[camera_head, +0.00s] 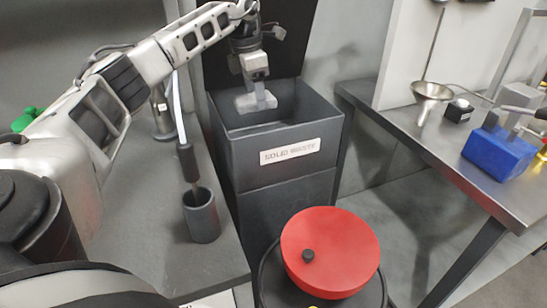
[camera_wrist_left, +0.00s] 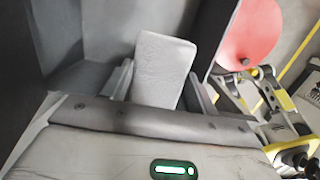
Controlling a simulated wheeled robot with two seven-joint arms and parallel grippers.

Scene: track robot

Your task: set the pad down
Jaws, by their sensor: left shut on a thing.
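My left gripper (camera_head: 256,92) reaches in from the left and points down into the open top of the dark grey bin (camera_head: 235,155) labelled as solid waste. It is shut on a pale grey-white pad (camera_head: 245,103), held inside the bin's opening. The left wrist view shows the pad (camera_wrist_left: 163,70) between the two fingers, with the bin's grey inner walls around it. I cannot tell whether the pad touches the bin's floor or walls. I cannot make out my right gripper.
A red round lid (camera_head: 335,250) stands in front of the bin. A dark grey cup (camera_head: 201,215) with a brush-like tool stands on the left counter. The right bench (camera_head: 420,130) holds a metal funnel (camera_head: 432,91) and a blue block (camera_head: 497,152).

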